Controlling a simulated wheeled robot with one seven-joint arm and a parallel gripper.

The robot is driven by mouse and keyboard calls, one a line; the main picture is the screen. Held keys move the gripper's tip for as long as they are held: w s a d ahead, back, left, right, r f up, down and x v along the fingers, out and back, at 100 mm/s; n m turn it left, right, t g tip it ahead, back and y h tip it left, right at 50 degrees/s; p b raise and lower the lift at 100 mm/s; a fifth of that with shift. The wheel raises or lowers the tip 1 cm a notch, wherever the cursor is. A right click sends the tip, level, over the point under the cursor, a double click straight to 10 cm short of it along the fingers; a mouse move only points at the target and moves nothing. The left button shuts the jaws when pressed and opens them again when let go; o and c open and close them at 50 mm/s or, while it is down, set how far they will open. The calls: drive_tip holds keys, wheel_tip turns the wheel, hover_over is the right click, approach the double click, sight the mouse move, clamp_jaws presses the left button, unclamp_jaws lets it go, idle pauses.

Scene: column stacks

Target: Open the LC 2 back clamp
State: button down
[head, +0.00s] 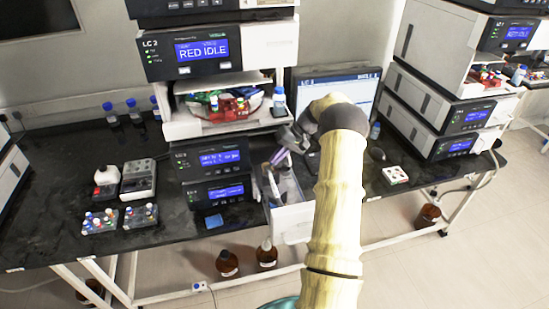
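The LC 2 stack (265,48) stands on the black bench at the centre, with a blue screen reading "RED IDLE". Low on its right side, a white open drawer or door (296,216) sticks out towards me. A slim purple-grey part (279,156) shows near its top; I cannot tell whether it is a column or part of a clamp. My arm reaches up from below and bends left, and my gripper (274,172) is small and dark in front of this open part. The back clamp cannot be made out. The finger gap is unclear.
A computer monitor (350,84) stands behind my arm. A second instrument stack (437,105) is at the right. Vial racks (100,221) and a small bench device (138,180) sit at the left. Brown bottles (228,263) stand on the floor below.

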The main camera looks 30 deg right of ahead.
drive_tip(key=shift+s+d+f+y, duration=0.1)
drive_tip(key=shift+d+f+y, duration=0.15)
drive_tip(key=shift+y, duration=0.25)
drive_tip(key=c, duration=1.6)
unclamp_jaws()
drive_tip(key=p+v, duration=0.1)
drive_tip(key=v, duration=0.7)
drive_tip(key=p+v, duration=0.1)
drive_tip(key=v, duration=0.8)
drive_tip(key=shift+s+d, duration=0.3)
